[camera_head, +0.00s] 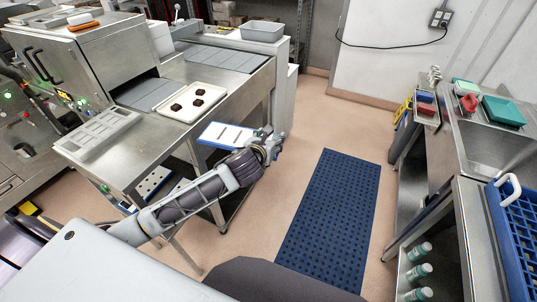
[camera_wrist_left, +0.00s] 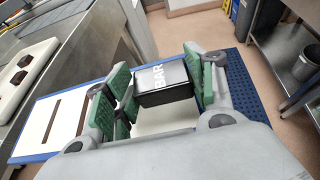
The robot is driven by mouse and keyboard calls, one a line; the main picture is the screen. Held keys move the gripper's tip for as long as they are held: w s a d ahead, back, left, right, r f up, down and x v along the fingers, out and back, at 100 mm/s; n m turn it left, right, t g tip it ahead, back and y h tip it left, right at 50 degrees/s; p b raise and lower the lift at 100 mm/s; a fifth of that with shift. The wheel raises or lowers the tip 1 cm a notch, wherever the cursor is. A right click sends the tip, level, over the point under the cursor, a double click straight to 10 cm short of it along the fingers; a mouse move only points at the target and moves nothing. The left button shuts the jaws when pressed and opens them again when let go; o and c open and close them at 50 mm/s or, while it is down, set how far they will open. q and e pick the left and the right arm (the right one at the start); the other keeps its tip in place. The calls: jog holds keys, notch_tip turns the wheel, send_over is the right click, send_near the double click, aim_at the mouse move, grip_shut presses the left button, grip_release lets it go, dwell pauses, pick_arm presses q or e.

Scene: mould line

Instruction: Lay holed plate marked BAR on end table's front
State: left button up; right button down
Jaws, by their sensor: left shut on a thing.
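The holed plate marked BAR (camera_head: 226,134) is white with a blue edge and long slots. It also shows in the left wrist view (camera_wrist_left: 62,122), with a black block (camera_wrist_left: 166,84) lettered BAR at its end. My left gripper (camera_head: 266,146) is shut on this block; its green-padded fingers (camera_wrist_left: 158,88) stand on both sides of it. The plate is held out beside the right edge of the steel table (camera_head: 150,160), apparently in the air. My right gripper is not in view.
A white tray (camera_head: 178,113) with three dark pieces and a grey mould (camera_head: 98,133) lie on the table. Another blue-edged plate with round holes (camera_head: 152,182) lies on the shelf below. A blue mat (camera_head: 335,215) covers the floor at right. A steel sink bench (camera_head: 490,150) stands beyond it.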

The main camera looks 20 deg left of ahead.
pick_arm(q)
jog(key=w+a+r+n+g+y+p, duration=0.1)
jog(key=w+a+r+n+y+p, duration=0.2)
jog(key=a+r, duration=0.6)
jog(key=w+a+r+n+y, duration=0.15)
jog(key=w+a+r, duration=0.4)
jog(key=r, duration=0.75)
jog(key=s+a+f+n+g+y+p, duration=0.1)
jog(key=s+a+n+g+y, duration=0.15)
jog(key=a, duration=0.75)
jog(key=s+a+f+n+g+y+p, duration=0.1)
jog(key=a+n+g+y, duration=0.3)
jog(key=a, duration=0.6)
jog(key=s+a+f+n+g+y, duration=0.1)
jog(key=s+a+f+n+g, duration=0.4)
jog(key=s+a+f, duration=0.3)
jog(key=s+f, duration=0.3)
jog(key=shift+y, duration=0.3)
jog(key=shift+a+f+b, duration=0.1)
jog(key=shift+f+b, duration=0.05)
jog(key=shift+b, duration=0.3)
